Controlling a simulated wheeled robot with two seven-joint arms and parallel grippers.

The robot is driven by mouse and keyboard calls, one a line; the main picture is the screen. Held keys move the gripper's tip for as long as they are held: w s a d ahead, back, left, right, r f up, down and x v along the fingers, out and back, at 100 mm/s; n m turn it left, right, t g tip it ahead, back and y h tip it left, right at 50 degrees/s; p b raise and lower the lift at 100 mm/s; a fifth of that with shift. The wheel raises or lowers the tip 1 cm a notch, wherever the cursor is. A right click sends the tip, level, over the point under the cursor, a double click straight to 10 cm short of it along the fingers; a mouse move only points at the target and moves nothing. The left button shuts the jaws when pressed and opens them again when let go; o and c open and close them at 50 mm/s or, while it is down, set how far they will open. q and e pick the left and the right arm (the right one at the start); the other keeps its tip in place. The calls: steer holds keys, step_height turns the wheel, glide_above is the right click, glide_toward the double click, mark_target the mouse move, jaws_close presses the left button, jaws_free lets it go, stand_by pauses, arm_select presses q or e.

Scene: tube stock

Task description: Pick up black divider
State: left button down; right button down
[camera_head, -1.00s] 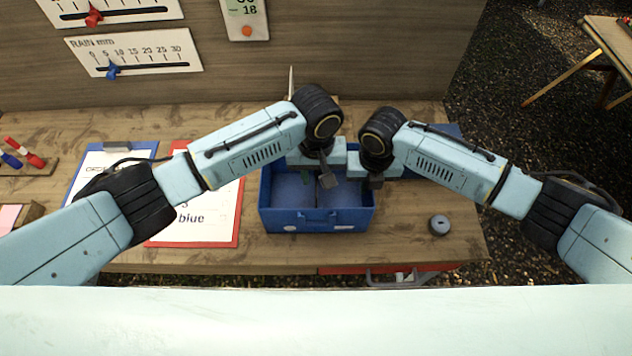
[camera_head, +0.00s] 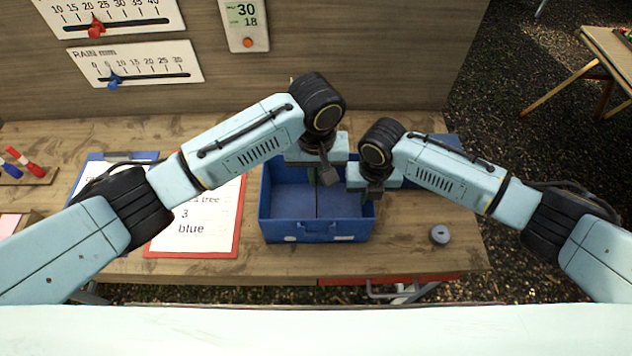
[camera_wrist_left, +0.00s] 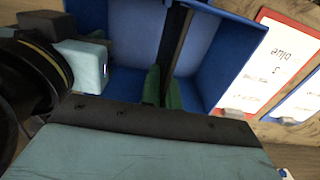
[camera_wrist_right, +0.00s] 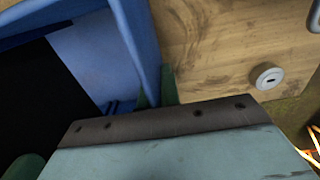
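The black divider stands upright in the blue crate (camera_head: 300,237), splitting it; it shows as a dark band in the left wrist view (camera_wrist_left: 177,35). My left gripper (camera_head: 325,178) is over the crate's middle. In the left wrist view its green fingertips (camera_wrist_left: 162,88) sit close together, one on each side of the divider, and look shut on it. My right gripper (camera_head: 370,197) is at the crate's right wall. In the right wrist view its fingertips (camera_wrist_right: 154,90) sit either side of that wall, close against it. The divider's lower part is hidden.
A red clipboard (camera_head: 238,225) and a blue clipboard (camera_head: 85,172) lie left of the crate. A small grey round piece (camera_head: 439,235) lies to its right. A panel with gauges (camera_head: 140,66) rises behind the table. The table front is mostly clear.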

arm_select(q)
step_height(320, 180, up, 14)
steer(key=shift+f, duration=0.2)
arm_select(e)
steer(key=c, duration=1.5)
jaws_free()
steer(key=shift+c, duration=0.2)
step_height(320, 180, up, 12)
